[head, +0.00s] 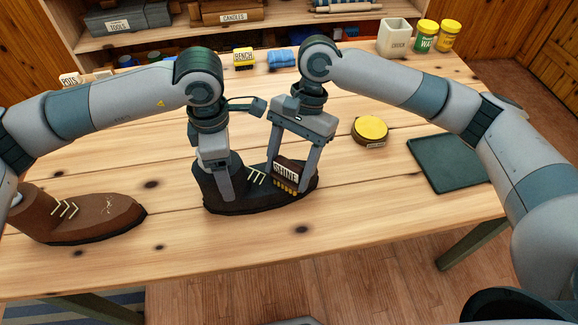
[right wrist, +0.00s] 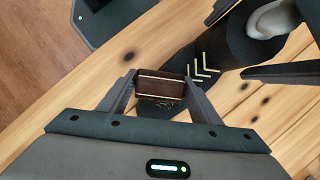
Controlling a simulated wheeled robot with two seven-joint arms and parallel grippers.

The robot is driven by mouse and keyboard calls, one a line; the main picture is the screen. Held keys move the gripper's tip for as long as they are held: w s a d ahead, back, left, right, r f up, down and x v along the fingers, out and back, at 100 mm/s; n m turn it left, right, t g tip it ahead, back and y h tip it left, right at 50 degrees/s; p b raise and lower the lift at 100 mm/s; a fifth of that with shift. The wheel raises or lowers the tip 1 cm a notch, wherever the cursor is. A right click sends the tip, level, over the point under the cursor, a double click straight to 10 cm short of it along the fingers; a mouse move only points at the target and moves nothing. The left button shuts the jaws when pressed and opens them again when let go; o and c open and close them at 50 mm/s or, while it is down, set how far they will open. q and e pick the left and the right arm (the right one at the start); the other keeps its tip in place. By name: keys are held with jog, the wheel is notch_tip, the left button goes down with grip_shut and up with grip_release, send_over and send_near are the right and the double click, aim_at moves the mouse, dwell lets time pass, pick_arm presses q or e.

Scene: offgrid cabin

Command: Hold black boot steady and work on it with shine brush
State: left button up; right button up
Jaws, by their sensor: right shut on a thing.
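The black boot (head: 244,196) stands on the wooden table with its toe to the right. It also shows in the right wrist view (right wrist: 222,50), with pale laces. My left gripper (head: 226,185) is down at the boot's shaft, with one finger in front of it; the other finger is hidden, so its grip is unclear. My right gripper (head: 289,184) is shut on the shine brush (head: 286,171), which has a dark back and yellowish bristles. The brush is over the boot's toe end, bristles down, and appears to touch it. The brush also shows between the fingers in the right wrist view (right wrist: 160,88).
A brown boot (head: 95,214) stands at the left. A yellow-lidded tin (head: 371,128) and a dark green mat (head: 447,163) lie to the right. A white cup (head: 393,38), two jars (head: 426,37) and a blue cloth (head: 282,58) are along the back.

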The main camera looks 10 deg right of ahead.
jog(key=shift+a+f, duration=0.1)
jog(key=shift+a, duration=0.15)
jog(key=shift+w, duration=0.1)
jog(key=shift+w, duration=0.6)
jog(key=shift+w, duration=0.1)
jog(key=shift+w, duration=0.5)
jog(key=shift+w+f, duration=0.1)
jog(key=shift+w, duration=0.05)
jog(key=shift+w, duration=0.6)
